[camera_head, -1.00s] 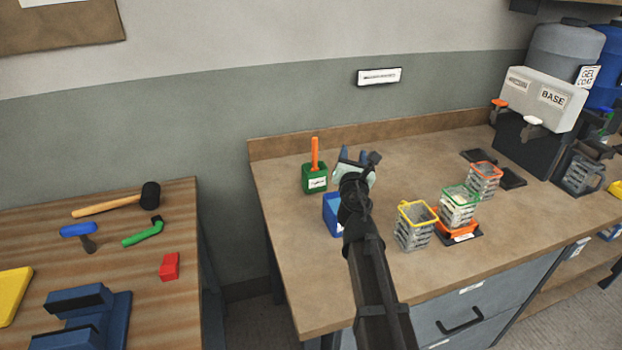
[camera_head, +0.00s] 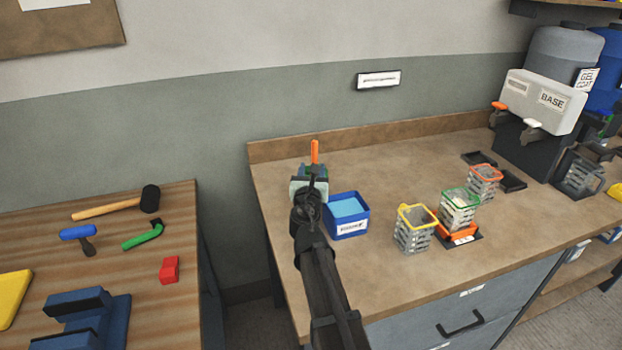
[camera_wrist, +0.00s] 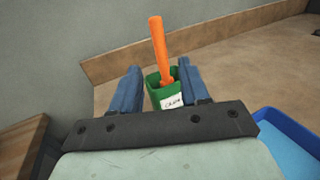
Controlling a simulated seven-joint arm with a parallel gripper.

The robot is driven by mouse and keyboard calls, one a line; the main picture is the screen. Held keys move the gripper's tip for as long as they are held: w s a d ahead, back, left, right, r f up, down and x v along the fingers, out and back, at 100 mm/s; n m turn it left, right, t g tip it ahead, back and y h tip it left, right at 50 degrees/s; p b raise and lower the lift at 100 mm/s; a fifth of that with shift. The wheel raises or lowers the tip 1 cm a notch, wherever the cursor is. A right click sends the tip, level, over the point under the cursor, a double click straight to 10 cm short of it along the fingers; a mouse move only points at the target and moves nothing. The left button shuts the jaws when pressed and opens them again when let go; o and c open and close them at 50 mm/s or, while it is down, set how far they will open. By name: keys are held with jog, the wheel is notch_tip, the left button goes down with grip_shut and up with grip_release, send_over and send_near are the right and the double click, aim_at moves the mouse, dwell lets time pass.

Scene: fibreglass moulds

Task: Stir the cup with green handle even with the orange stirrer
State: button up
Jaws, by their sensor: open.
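The orange stirrer (camera_head: 315,152) stands upright in a small green holder with a white label. In the wrist view the stirrer (camera_wrist: 160,50) leans slightly left out of the green holder (camera_wrist: 154,89). My gripper (camera_wrist: 157,84) is open and empty, with its two blue fingers showing to the left and right of the holder. In the head view my gripper (camera_head: 311,172) hides most of the holder. The cup with green rim and handle (camera_head: 460,204) stands on an orange-fronted scale (camera_head: 461,236) at the right, with pale contents inside.
A blue bin (camera_head: 348,227) with light blue contents stands just right of my gripper. A yellow-rimmed cup (camera_head: 414,230) and an orange-rimmed cup (camera_head: 485,180) flank the green one. A BASE dispenser (camera_head: 543,101) stands back right. The bench (camera_head: 395,171) is clear in the middle.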

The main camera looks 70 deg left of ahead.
aim_at(314, 155)
jog(key=x, duration=0.9)
jog(key=shift+w+a, duration=0.1)
jog(key=shift+a, duration=0.1)
jog(key=shift+c, duration=0.4)
grip_shut()
jog(key=shift+r, duration=5.5)
